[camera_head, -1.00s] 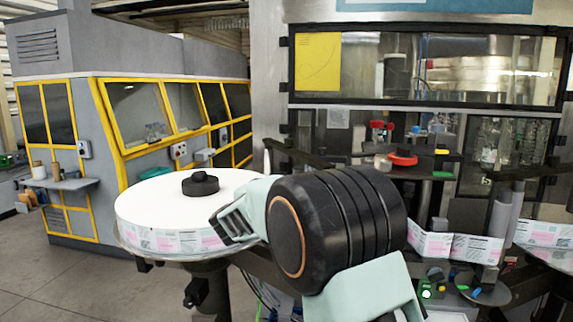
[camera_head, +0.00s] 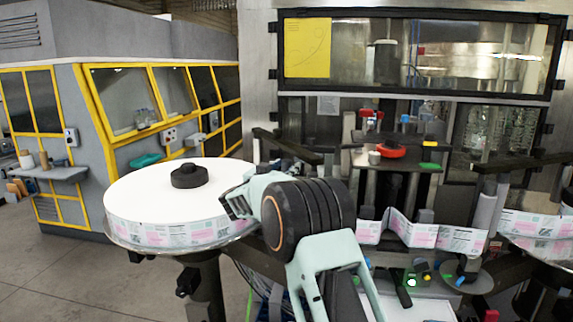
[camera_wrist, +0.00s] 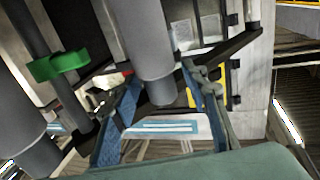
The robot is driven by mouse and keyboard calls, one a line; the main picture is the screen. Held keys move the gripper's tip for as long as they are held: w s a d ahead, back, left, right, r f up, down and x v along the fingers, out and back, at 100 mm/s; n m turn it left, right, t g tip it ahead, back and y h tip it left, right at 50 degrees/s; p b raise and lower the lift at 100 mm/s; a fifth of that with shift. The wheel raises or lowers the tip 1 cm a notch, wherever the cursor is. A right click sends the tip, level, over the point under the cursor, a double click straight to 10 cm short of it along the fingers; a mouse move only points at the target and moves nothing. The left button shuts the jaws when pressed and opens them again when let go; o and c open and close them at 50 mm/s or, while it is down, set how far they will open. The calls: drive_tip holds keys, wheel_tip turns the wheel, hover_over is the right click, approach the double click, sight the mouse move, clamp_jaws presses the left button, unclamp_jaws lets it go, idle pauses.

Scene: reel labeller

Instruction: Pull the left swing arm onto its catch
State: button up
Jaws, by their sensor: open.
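The left swing arm appears to be the dark bar (camera_head: 287,148) behind my gripper in the head view; a dark bar also crosses the upper right of the wrist view (camera_wrist: 232,48). My gripper (camera_head: 236,198) is open beside the right edge of the white label reel (camera_head: 135,195). In the wrist view my gripper's fingers (camera_wrist: 158,80) stand apart on either side of a grey upright roller (camera_wrist: 148,40). Contact cannot be told. The roller's link to the bar is unclear. A green piece (camera_wrist: 60,65) sits left of the roller. I cannot make out the catch.
A printed label web (camera_head: 400,228) runs at the right past grey rollers (camera_head: 484,212). A red-topped part (camera_head: 390,152) stands on the dark machine table. Open floor lies at the lower left.

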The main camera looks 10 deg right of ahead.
drive_tip(key=shift+w+d, duration=0.25)
drive_tip(key=shift+w, duration=0.05)
drive_tip(key=shift+c, duration=0.3)
clamp_jaws()
